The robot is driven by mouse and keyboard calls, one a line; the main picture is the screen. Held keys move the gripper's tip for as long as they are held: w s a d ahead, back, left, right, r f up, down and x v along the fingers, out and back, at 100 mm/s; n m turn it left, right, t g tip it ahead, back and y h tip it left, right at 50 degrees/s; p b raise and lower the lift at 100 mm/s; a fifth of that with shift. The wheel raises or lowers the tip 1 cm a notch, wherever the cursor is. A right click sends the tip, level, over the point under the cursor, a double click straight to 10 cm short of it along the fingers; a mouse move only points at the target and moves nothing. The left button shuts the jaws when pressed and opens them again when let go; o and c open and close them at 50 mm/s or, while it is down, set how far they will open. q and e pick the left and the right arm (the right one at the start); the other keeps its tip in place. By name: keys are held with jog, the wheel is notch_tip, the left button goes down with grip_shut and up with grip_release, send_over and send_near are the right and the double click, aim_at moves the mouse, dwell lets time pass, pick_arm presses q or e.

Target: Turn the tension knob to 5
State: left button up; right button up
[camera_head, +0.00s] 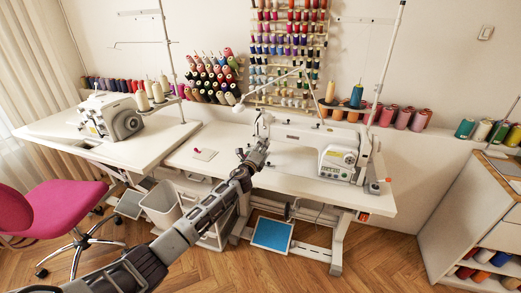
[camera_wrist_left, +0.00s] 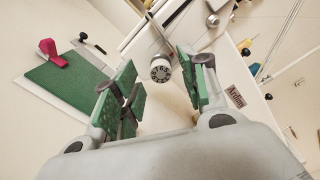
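In the head view my left gripper (camera_head: 258,150) is at the left end of the white sewing machine (camera_head: 300,140) on the table. The knob is hidden or too small to make out there. Which number is set cannot be read surely. My right gripper is not in view.
A second sewing machine (camera_head: 112,117) stands at left. Thread spools (camera_head: 400,118) line the back. A pink chair (camera_head: 55,212) is at left.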

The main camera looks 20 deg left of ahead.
pick_arm(q)
jog(key=shift+s, duration=0.1)
jog(key=s, duration=1.1)
jog(key=shift+s+a, duration=0.2)
jog(key=shift+s, duration=0.2)
dwell(0.5)
dwell(0.5)
